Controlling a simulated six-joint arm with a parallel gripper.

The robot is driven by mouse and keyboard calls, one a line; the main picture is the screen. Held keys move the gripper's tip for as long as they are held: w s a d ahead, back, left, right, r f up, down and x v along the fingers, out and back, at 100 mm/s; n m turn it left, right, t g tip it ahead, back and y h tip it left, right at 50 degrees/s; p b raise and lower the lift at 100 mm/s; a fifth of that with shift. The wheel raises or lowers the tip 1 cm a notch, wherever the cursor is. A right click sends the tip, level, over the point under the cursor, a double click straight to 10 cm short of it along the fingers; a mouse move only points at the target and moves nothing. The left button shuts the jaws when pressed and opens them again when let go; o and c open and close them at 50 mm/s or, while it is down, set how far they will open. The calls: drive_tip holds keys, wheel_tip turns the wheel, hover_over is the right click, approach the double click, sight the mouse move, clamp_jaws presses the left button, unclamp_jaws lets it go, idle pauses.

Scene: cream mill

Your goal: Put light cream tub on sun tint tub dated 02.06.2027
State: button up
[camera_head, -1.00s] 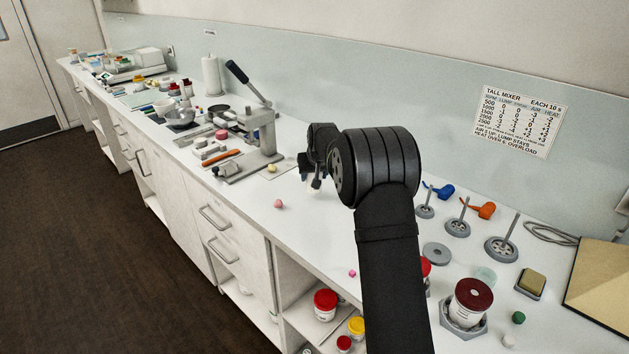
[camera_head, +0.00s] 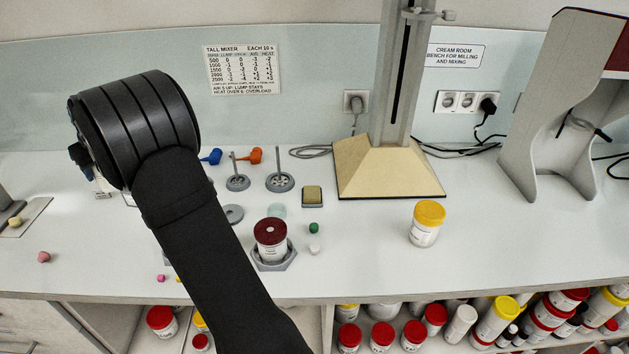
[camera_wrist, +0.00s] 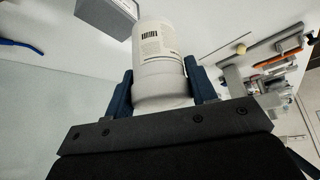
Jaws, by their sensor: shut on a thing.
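My gripper (camera_wrist: 160,92) is shut on a white tub (camera_wrist: 158,58) with a printed label and barcode, with one blue finger on each side of it. I cannot read the label, so I cannot tell which cream it is. In the head view my arm hides most of the gripper (camera_head: 82,160) at the far left. A white tub with a yellow lid (camera_head: 425,225) stands upright on the bench, right of centre. A tub with a dark red lid (camera_head: 270,240) stands in a grey hexagonal holder (camera_head: 273,265). No date is readable on either tub.
A mixer stand with a tan base (camera_head: 375,168) is behind the yellow-lidded tub. A grey stand (camera_head: 545,150) is at right. Stirrer discs (camera_head: 280,182) and a sponge block (camera_head: 312,196) lie near the dark red-lidded tub. Bench around the yellow-lidded tub is clear. Several tubs (camera_head: 495,318) fill the shelf below.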

drive_tip(key=w+d+r+m, duration=0.1)
drive_tip(key=w+d, duration=0.2)
drive_tip(key=d, duration=0.5)
drive_tip(key=w+d+r+m+t+h, duration=0.15)
drive_tip(key=w+d, duration=0.25)
drive_tip(key=d, duration=0.4)
drive_tip(key=w+d+r+m, duration=0.1)
drive_tip(key=w+d+r, duration=0.15)
drive_tip(key=d, duration=0.55)
drive_tip(key=d+r+m+h, duration=0.2)
drive_tip(key=d+m, duration=0.2)
drive_tip(key=d, duration=2.1)
drive_tip(key=s+d+r+m+h, duration=0.15)
drive_tip(key=s+d, duration=0.25)
drive_tip(key=d, duration=0.4)
drive_tip(key=s+d+m+t, duration=0.1)
drive_tip(key=s+d+m, duration=0.15)
drive_tip(key=d, duration=0.55)
drive_tip(key=s+d+r+m+h, duration=0.1)
drive_tip(key=s+d, duration=0.3)
drive_tip(key=d, duration=0.3)
drive_tip(key=s+d+r+m+h, duration=0.1)
drive_tip(key=s+d+m, duration=0.1)
drive_tip(key=s+d, duration=0.6)
drive_tip(key=s+d+m+h, duration=0.1)
drive_tip(key=s+d+m, duration=0.2)
drive_tip(key=s+d, duration=0.55)
hover_over(431, 209)
drive_tip(key=shift+g, duration=0.35)
drive_tip(key=shift+f, duration=5.4)
